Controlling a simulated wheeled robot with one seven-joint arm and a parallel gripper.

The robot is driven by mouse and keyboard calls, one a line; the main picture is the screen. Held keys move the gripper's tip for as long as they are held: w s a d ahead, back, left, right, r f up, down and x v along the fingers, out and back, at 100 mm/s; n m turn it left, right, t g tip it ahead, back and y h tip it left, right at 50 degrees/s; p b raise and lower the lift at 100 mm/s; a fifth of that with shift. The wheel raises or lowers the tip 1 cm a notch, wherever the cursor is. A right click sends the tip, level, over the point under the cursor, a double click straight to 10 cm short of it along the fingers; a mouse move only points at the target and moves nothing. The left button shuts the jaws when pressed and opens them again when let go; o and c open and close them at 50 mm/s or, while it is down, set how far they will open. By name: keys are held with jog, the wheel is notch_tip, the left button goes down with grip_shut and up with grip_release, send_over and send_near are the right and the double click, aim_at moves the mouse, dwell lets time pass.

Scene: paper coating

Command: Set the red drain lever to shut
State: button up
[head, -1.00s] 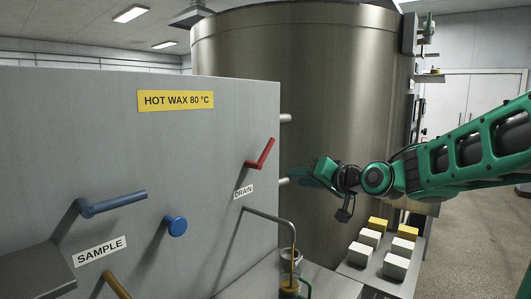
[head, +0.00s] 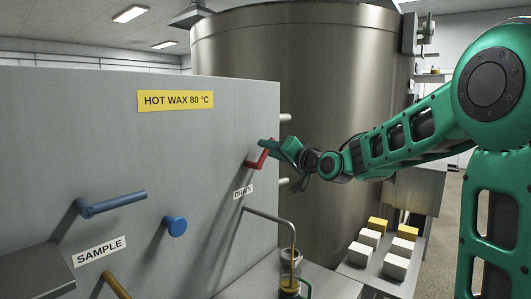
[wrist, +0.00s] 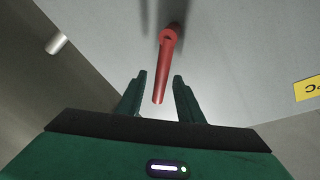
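The red drain lever (head: 262,158) sticks out of the grey panel above the DRAIN label (head: 243,192). Its handle is angled upward to the right in the head view. My gripper (head: 268,146) is at the handle's upper end. In the wrist view the red lever (wrist: 164,72) runs from its pivot on the panel down between my two fingers. The fingers of my gripper (wrist: 157,90) are apart, one on each side of the handle's free end, with a gap visible on both sides.
A blue lever (head: 112,203), a blue knob (head: 176,226) and a SAMPLE label (head: 99,250) are on the panel's left. A bent pipe (head: 270,218) is below the drain lever. A large steel tank (head: 330,90) stands behind. White and yellow blocks (head: 396,266) sit at lower right.

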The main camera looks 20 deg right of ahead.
jog(key=shift+w+a, duration=0.2)
jog(key=shift+w, duration=0.45)
grip_shut()
jog(key=shift+a, duration=0.2)
